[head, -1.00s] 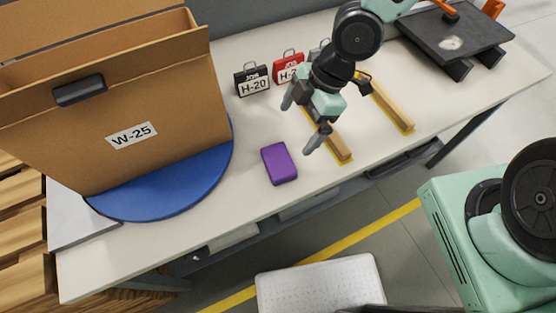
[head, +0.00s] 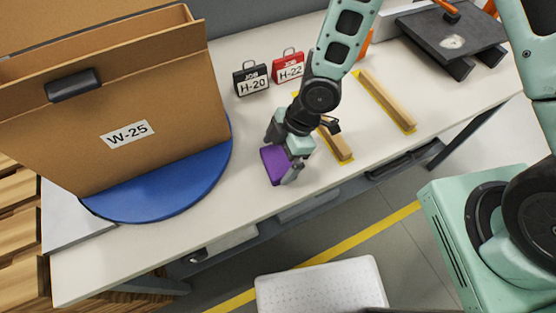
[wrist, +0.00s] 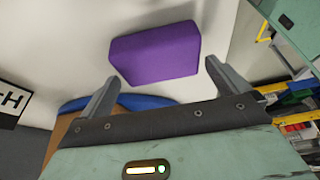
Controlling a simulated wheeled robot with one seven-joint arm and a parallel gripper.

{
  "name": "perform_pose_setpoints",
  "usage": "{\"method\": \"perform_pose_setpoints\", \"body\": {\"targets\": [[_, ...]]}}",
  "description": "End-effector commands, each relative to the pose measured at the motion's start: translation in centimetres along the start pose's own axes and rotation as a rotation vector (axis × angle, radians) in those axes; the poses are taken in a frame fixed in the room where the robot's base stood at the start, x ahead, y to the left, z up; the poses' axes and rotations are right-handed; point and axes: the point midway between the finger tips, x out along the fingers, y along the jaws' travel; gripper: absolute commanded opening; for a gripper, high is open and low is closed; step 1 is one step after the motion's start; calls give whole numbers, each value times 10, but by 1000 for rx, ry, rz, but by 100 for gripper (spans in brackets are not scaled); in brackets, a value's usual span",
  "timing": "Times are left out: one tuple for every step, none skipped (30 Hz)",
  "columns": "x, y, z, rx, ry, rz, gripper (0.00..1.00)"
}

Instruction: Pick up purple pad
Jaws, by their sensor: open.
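The purple pad (head: 275,168) lies flat on the white table, right of the blue round turntable. In the head view my gripper (head: 281,158) is over the pad and hides part of it. The wrist view shows the whole pad (wrist: 155,53) just beyond my two spread fingers (wrist: 163,77). Nothing is between the fingers, and I see no contact with the pad.
A large cardboard box marked W-25 (head: 128,132) stands on the blue turntable (head: 160,198) at the left. Black (head: 251,78) and red (head: 288,67) JOB cases stand behind. Wooden strips (head: 386,98) lie to the right. The table's front edge is close to the pad.

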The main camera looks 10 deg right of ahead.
Motion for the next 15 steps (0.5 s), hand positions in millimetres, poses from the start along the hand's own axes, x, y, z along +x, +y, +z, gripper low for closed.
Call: {"method": "perform_pose_setpoints", "body": {"targets": [[7, -1, 0, -2, -2, -4, 100], [11, -1, 0, -3, -1, -4, 100], [16, -1, 0, -2, 0, -3, 100], [19, -1, 0, -2, 0, -3, 100], [21, -1, 0, -2, -1, -2, 100], [24, 0, 0, -1, -1, -2, 100], [25, 0, 0, -1, -1, -1, 100], [25, 0, 1, -1, -1, 0, 100], [26, 0, 0, -1, 0, 0, 100], [26, 0, 0, -1, 0, 1, 100], [26, 0, 0, -1, 0, 1, 100], [26, 0, 0, -1, 0, 1, 100], [26, 0, 0, -1, 0, 1, 100], [26, 0, 0, -1, 0, 0, 100], [26, 0, 0, -1, 0, 0, 89]]}}
